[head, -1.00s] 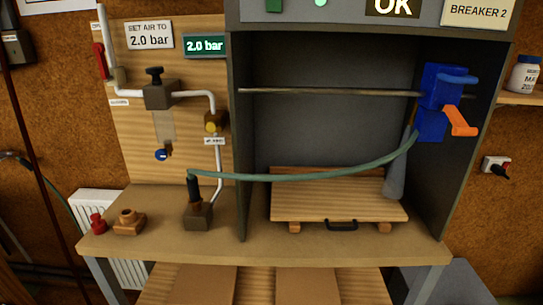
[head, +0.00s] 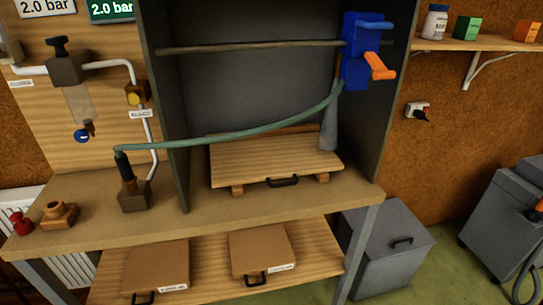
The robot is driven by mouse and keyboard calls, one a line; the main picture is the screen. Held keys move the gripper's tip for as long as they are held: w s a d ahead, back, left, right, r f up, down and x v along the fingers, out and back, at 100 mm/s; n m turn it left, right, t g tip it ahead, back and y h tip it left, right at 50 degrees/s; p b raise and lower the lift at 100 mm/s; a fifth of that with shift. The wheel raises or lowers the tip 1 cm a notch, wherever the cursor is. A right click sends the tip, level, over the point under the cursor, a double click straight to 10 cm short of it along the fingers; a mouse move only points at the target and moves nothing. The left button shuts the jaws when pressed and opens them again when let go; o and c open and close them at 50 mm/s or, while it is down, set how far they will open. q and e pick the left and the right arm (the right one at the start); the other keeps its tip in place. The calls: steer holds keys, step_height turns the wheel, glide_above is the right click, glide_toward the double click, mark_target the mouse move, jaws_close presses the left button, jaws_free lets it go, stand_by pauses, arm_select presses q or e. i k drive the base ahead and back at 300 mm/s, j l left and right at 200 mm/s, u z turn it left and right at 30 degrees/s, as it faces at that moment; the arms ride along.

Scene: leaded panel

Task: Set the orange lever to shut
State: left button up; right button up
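The orange lever (head: 380,66) sticks out to the right and slightly down from the lower part of a blue block (head: 355,62). The block sits at the upper right of the grey cabinet, on a horizontal rod. A blue lever (head: 376,25) sticks out above the orange one, roughly level. A grey cone-shaped nozzle (head: 329,130) hangs below the block, and a green hose (head: 235,135) runs from it down to the left. I cannot read any open or shut marking by the orange lever. Neither of my grippers is in view.
A wooden board (head: 270,160) with a black handle lies in the cabinet. The grey cabinet wall (head: 372,120) stands just below and right of the levers. A shelf (head: 470,44) holds a jar and boxes. A grey box (head: 385,240) stands on the floor at right.

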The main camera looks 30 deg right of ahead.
mark_target(381, 72)
steer(key=z, duration=1.5)
